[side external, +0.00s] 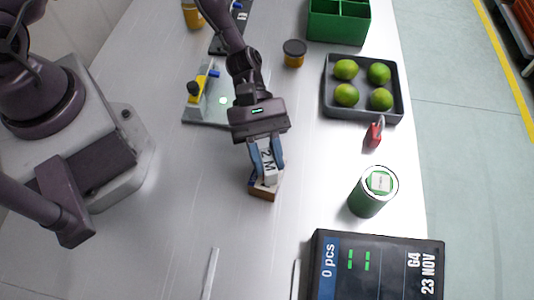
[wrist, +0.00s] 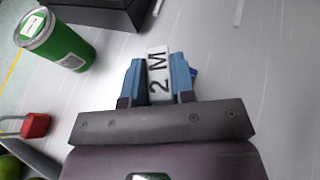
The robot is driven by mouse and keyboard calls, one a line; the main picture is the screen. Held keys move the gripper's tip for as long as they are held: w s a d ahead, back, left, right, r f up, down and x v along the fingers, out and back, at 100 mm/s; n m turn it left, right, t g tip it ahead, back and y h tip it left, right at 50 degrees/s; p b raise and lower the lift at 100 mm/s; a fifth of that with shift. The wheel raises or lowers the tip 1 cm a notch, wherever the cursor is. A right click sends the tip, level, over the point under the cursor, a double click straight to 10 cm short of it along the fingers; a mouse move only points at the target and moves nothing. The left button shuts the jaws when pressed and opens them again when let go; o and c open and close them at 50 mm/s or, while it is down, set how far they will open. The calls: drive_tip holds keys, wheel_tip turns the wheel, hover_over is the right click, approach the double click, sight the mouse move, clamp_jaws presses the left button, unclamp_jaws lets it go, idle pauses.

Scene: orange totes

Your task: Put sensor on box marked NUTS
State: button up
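My gripper (side external: 267,166) points down with its two blue fingers on either side of a white block marked "2 M" (side external: 267,160), which may be the sensor. In the wrist view the block (wrist: 158,74) fills the gap between the fingers (wrist: 159,80), so my gripper appears shut on it. A small brown box with a blue side (side external: 263,192) sits on the table directly under the block. Whether the block touches that box cannot be told. No NUTS marking is readable in either view; the fingers partly hide the small box.
A green can (side external: 366,199) stands right, near a red padlock (side external: 373,135) and a dark tray (side external: 330,103) of limes. A black display unit (side external: 392,262) is at the front. A yellow-and-grey device (side external: 203,88) and dark-lidded jar (side external: 294,53) stand behind. The front-left table is mostly clear.

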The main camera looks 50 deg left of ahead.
drive_tip(key=o, duration=0.4)
drive_tip(key=shift+a, duration=0.15)
drive_tip(key=v, duration=1.2)
drive_tip(key=s+a+r+m+t+y, duration=0.3)
drive_tip(key=a+r+m+y, duration=0.1)
drive_tip(key=r, duration=0.4)
drive_tip(key=s+a+r+m+t+y, duration=0.3)
drive_tip(key=a+r+m+t+y, duration=0.1)
drive_tip(key=r, duration=0.4)
drive_tip(key=s+a+r+m+t+y, duration=0.3)
drive_tip(key=a+r+m+y, duration=0.1)
drive_tip(key=r, duration=0.4)
drive_tip(key=shift+s+a+r+m+t+y, duration=0.2)
drive_tip(key=shift+a+r+m+t+y, duration=0.15)
drive_tip(key=shift+a+m, duration=0.5)
